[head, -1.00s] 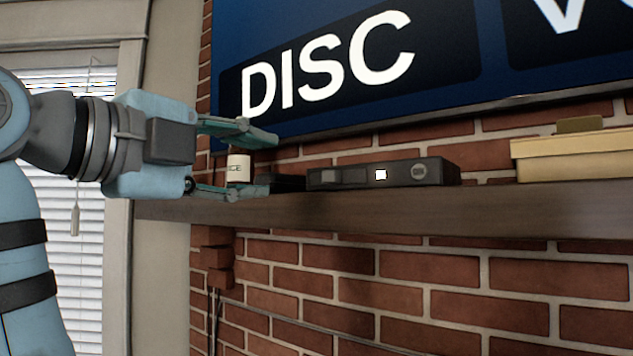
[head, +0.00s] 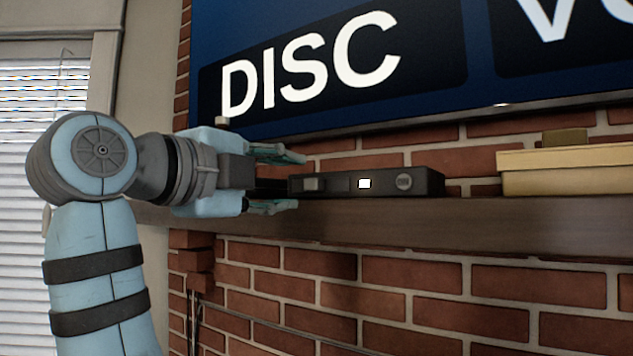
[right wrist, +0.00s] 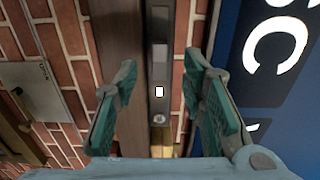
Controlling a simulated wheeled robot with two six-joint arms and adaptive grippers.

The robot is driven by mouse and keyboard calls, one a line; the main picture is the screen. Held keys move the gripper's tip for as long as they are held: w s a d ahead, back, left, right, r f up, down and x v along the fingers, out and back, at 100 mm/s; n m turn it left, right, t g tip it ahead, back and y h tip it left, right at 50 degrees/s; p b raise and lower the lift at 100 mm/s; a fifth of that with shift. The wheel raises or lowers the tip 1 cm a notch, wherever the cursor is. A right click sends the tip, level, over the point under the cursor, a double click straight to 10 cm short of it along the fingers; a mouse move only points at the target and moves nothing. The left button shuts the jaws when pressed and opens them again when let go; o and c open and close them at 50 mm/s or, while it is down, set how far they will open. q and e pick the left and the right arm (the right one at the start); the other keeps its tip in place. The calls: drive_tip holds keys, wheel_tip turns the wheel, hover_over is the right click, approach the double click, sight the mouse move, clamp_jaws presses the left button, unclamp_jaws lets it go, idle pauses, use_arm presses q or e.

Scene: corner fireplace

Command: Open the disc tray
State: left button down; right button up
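The disc player is a flat black box (head: 430,184) on the mantel shelf. Its front has a grey panel (head: 314,185) at the left, a lit white square (head: 364,183) and a round button (head: 404,182). My right gripper (head: 285,180) is at the player's left end, fingers apart and empty. In the right wrist view, the black player (right wrist: 159,55) shows in the gap between the two spread green fingers of the right gripper (right wrist: 165,95). I cannot tell whether they touch it. My left gripper is not in view.
The wooden shelf (head: 500,215) runs along the brick wall. A tan box (head: 560,170) stands right of the player. A large screen (head: 340,60) reading "DISC" hangs above. A small pale top (head: 221,121) shows above my gripper; what is below it is hidden.

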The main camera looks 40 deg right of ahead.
sight(310, 184)
drive_tip(key=shift+b+x, duration=0.5)
drive_tip(key=shift+x, duration=2.15)
drive_tip(key=shift+a, duration=0.1)
clamp_jaws()
